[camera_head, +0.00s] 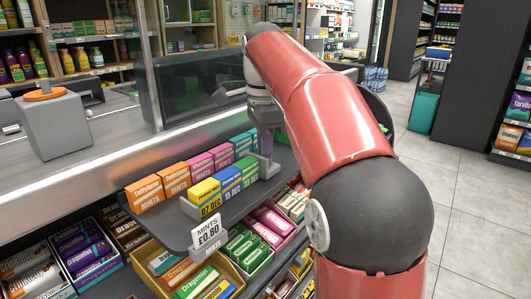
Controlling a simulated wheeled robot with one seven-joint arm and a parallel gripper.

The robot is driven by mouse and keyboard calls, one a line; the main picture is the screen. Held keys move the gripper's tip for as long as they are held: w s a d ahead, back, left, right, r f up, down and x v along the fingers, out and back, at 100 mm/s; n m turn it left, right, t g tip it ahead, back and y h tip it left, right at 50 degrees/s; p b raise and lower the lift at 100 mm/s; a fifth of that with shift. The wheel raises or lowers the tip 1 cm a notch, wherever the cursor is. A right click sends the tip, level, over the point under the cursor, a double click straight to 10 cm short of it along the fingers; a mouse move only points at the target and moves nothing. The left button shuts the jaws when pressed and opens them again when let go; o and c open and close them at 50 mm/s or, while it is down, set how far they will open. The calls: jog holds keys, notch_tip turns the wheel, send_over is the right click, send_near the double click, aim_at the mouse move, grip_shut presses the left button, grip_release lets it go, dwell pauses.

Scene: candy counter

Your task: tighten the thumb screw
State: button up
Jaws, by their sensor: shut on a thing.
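My gripper (266,121) points down at the right end of the grey mint shelf, below my red arm. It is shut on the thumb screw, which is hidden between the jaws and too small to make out. Directly below the jaws stands a slim grey-purple upright bracket (266,146), with a foot on the shelf (172,226) at the end of the mint row. The bracket looks upright. How far the screw is turned cannot be seen.
Mint boxes (176,178) in orange, pink and teal stand left of the bracket, with yellow and blue date blocks (206,193) in front. A price card (207,237) stands at the shelf's front edge.

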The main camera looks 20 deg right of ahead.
jog(key=shift+r+m, duration=0.15)
jog(key=shift+m, duration=0.35)
jog(key=o, duration=0.5)
jog(key=shift+o, duration=0.2)
jog(key=shift+r+p, duration=0.4)
jog(key=shift+r, duration=1.95)
